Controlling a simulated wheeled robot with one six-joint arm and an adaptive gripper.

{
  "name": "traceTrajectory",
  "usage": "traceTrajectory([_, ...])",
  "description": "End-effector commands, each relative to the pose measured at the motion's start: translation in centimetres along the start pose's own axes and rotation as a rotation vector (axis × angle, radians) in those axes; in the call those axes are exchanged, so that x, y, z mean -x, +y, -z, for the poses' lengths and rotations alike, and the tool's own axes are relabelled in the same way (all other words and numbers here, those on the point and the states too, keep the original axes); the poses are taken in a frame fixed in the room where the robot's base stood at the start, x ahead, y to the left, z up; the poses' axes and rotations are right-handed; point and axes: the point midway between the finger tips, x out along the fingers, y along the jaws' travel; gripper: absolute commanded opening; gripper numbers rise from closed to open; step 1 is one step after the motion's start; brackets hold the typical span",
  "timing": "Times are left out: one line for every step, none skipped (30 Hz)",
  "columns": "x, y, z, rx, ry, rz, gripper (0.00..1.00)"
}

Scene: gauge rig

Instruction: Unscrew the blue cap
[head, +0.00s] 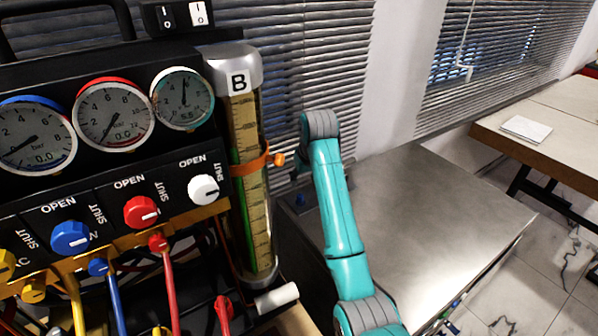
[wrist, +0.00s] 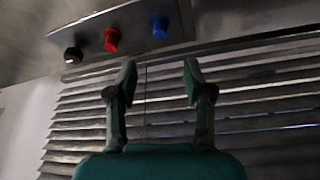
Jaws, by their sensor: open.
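In the wrist view, a blue cap (wrist: 160,26) stands on a grey plate at the top, with a red cap (wrist: 111,39) and a black cap (wrist: 73,55) to its left. My gripper (wrist: 160,72) is open and empty. Its two fingers point towards the plate, apart from the caps; the blue cap shows beyond the gap between the fingertips. In the head view, a small blue piece (head: 300,200), probably the same cap, sits at the left of the steel bench top.
The steel bench (head: 430,215) is mostly bare. To its left stand a clear cylinder marked B (head: 250,180) with an orange clamp and a black gauge panel (head: 120,160) with coloured knobs and hoses. Window blinds (head: 310,60) are behind. A wooden table (head: 560,120) is at the right.

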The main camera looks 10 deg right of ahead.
Motion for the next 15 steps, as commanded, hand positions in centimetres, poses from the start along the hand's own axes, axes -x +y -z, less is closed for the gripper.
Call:
traceTrajectory([-0.5,0.0,-0.1,0.0,-0.003,0.0,0.51])
traceTrajectory([-0.9,0.0,-0.1,0.0,-0.004,0.0,0.51])
traceTrajectory([-1.4,0.0,-0.1,0.0,-0.004,0.0,0.51])
traceTrajectory([-1.8,0.0,-0.1,0.0,-0.004,0.0,0.51])
traceTrajectory([-2.2,0.0,-0.1,0.0,-0.005,0.0,0.51])
traceTrajectory([-2.9,0.0,-0.1,0.0,-0.005,0.0,0.51])
traceTrajectory([-3.4,0.0,-0.1,0.0,-0.004,0.0,0.51])
traceTrajectory([-3.9,0.0,-0.1,0.0,-0.005,0.0,0.51])
traceTrajectory([-4.6,0.0,-0.1,0.0,-0.004,0.0,0.51])
traceTrajectory([-5.1,0.0,-0.1,0.0,-0.004,0.0,0.51])
traceTrajectory([-5.6,0.0,-0.1,0.0,-0.004,0.0,0.51])
traceTrajectory([-6.2,0.0,-0.1,0.0,-0.004,0.0,0.51])
traceTrajectory([-6.7,0.0,-0.1,0.0,-0.004,0.0,0.51])
traceTrajectory([-7.2,0.0,-0.1,0.0,-0.004,0.0,0.51])
traceTrajectory([-7.7,0.0,-0.1,0.0,-0.004,0.0,0.51])
